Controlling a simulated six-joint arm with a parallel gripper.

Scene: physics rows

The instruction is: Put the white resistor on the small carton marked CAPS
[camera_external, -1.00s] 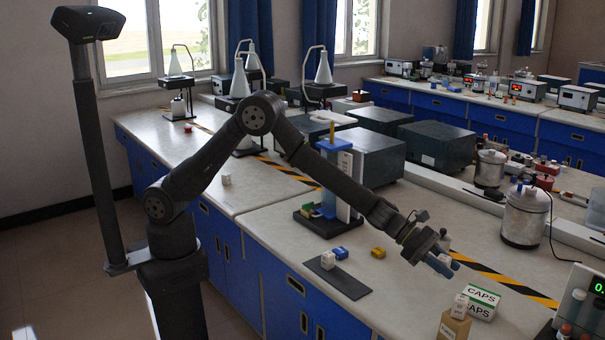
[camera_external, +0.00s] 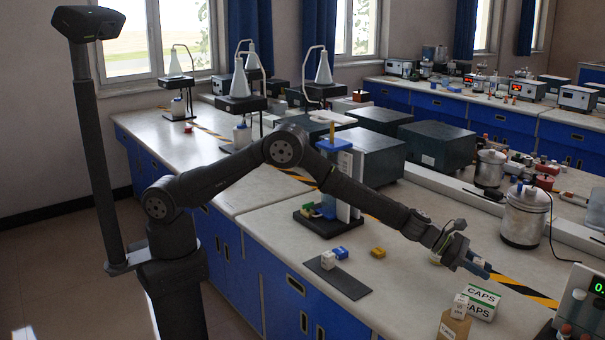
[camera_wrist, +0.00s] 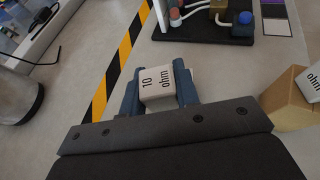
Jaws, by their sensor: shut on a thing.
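My gripper (camera_external: 478,268) has its blue fingers shut on a white block marked 10 ohm (camera_wrist: 158,88), the white resistor. In the external view the held block is hard to make out. The small white and green carton marked CAPS (camera_external: 482,304) stands near the bench's front right, and my gripper is above and behind it in that picture. The carton cannot be seen in the wrist view.
A brown carton (camera_external: 454,327) beside the CAPS carton carries another white block (camera_external: 460,306). A black mat (camera_external: 349,284) holds white and blue blocks. A yellow block (camera_external: 378,252) lies on the bench. A metal pot (camera_external: 525,217) stands at right.

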